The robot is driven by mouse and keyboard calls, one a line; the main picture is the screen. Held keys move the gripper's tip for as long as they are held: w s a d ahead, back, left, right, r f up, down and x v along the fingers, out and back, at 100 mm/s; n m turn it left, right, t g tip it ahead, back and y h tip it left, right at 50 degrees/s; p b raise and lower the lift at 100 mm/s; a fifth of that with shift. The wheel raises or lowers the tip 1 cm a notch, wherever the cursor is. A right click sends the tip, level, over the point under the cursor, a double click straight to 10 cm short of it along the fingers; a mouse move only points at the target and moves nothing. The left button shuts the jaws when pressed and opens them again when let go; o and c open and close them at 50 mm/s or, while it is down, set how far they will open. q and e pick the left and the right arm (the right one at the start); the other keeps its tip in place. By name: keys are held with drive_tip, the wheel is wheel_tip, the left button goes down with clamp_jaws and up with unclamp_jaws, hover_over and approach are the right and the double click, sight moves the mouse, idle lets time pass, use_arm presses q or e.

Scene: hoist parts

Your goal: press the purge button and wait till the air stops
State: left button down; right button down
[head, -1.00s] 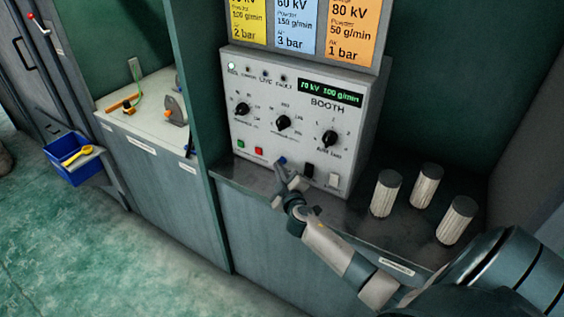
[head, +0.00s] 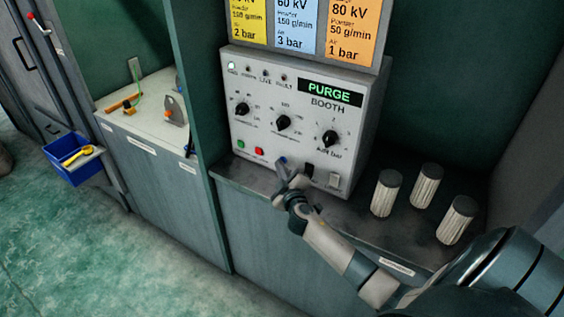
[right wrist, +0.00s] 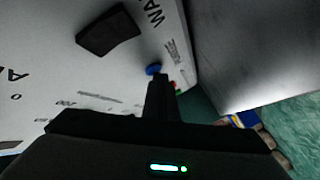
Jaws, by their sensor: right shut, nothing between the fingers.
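The blue purge button (head: 282,160) is low on the grey booth control panel (head: 256,115). My right gripper (head: 284,171) is shut and empty, its fingertips at the button. In the right wrist view the blue button (right wrist: 153,69) shows just beyond the fingertips (right wrist: 159,80); whether they touch it I cannot tell. The panel's display (head: 330,93) reads "PURGE" in green. My left gripper is not in view.
A green button (head: 240,144), a red button (head: 259,151) and a black rocker switch (head: 308,170) flank the blue button. Several pale filter cylinders, one of them here (head: 385,193), stand on the shelf to the right. Coloured setting cards (head: 292,30) hang above.

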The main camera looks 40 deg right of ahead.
drive_tip(key=shift+s+a, duration=0.35)
drive_tip(key=shift+a, duration=0.35)
drive_tip(key=shift+s+a, duration=0.3)
drive_tip(key=shift+a, duration=0.5)
drive_tip(key=shift+s+a, duration=0.35)
drive_tip(key=shift+a, duration=0.4)
drive_tip(key=shift+s+a, duration=0.3)
drive_tip(key=shift+a, duration=0.5)
